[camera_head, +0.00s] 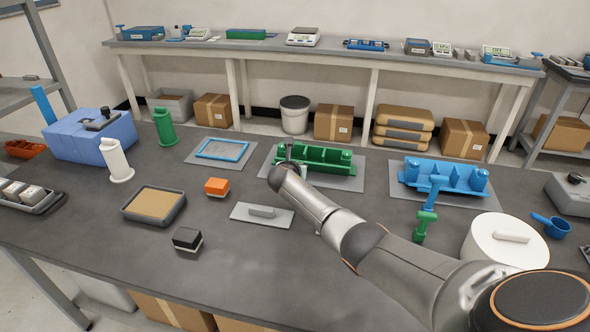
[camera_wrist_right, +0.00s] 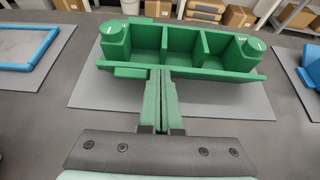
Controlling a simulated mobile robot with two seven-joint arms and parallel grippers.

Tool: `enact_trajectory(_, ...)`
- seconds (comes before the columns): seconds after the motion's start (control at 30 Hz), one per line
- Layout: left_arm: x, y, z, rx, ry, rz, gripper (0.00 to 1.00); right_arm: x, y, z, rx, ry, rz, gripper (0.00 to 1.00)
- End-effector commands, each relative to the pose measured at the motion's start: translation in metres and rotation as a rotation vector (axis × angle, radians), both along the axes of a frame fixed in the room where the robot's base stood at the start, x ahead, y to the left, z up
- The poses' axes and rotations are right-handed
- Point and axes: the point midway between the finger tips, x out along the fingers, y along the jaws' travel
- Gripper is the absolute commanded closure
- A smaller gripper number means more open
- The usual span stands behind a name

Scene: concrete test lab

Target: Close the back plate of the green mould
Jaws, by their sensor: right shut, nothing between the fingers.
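The green mould (camera_head: 328,160) sits on a grey mat at the back middle of the table. In the right wrist view the mould (camera_wrist_right: 183,42) is open at the top, with several compartments and a round-topped post at each end. A long plate (camera_wrist_right: 222,76) along its near side leans outward. I cannot tell which plate is the back one. My right gripper (camera_wrist_right: 163,80) is shut and empty, its fingertips at the middle of this near edge; contact is unclear. In the head view my right arm partly covers the mould's left end. My left gripper is not in view.
A blue mould (camera_head: 446,174) stands on another mat to the right, and a blue frame (camera_head: 222,150) lies to the left. A trowel-like plate (camera_head: 262,215), an orange block (camera_head: 217,187) and a white pot (camera_head: 504,240) are nearer.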

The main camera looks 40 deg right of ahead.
Motion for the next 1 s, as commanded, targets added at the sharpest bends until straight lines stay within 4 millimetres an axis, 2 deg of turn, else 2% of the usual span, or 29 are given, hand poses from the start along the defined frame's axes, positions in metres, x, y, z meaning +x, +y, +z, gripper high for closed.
enact_trajectory(0.1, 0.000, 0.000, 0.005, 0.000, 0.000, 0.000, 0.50, 0.004, -0.005, 0.008, -0.002, -0.001, 0.000, 1.00)
enact_trajectory(0.3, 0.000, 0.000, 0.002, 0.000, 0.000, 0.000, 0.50, 0.011, -0.013, 0.013, -0.001, -0.001, 0.000, 1.00)
enact_trajectory(1.0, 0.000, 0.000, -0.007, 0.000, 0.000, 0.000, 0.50, 0.021, -0.025, 0.020, 0.000, 0.000, 0.001, 1.00)
